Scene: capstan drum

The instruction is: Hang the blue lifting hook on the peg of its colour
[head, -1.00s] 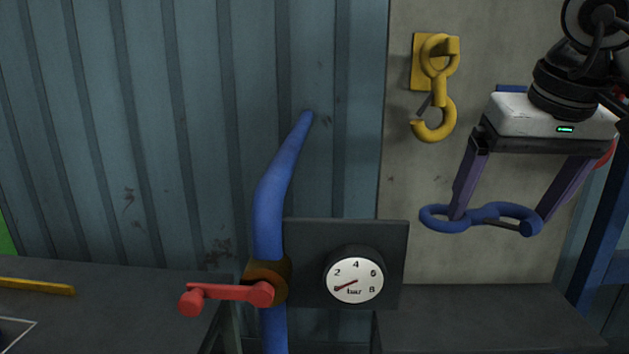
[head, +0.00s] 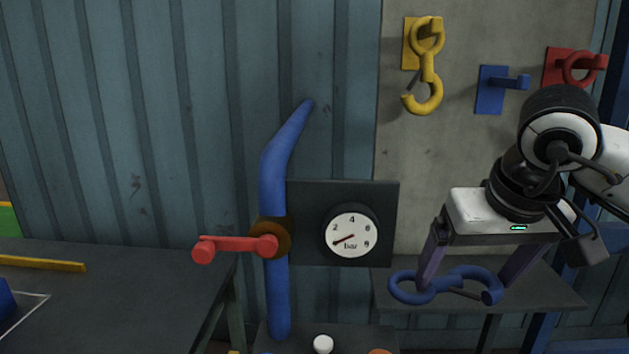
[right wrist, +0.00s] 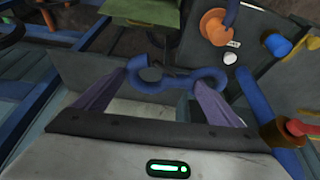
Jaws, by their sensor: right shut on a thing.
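The blue lifting hook (head: 468,275) is held by my right gripper (head: 461,284), low in front of the right-hand bench. The hook lies roughly level, its ring at the left finger and its curved end at the right finger. It also shows between the fingers in the right wrist view (right wrist: 178,81). The blue peg (head: 491,90) is on the concrete wall, up and to the right of the hook in the picture. It is bare and apart from the hook. My left gripper is not in view.
A yellow hook (head: 424,85) hangs on a yellow peg left of the blue peg. A red ring (head: 577,68) hangs on a red peg to the right, partly behind my arm. A blue pipe (head: 273,180), red lever (head: 235,246) and gauge (head: 350,233) stand to the left.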

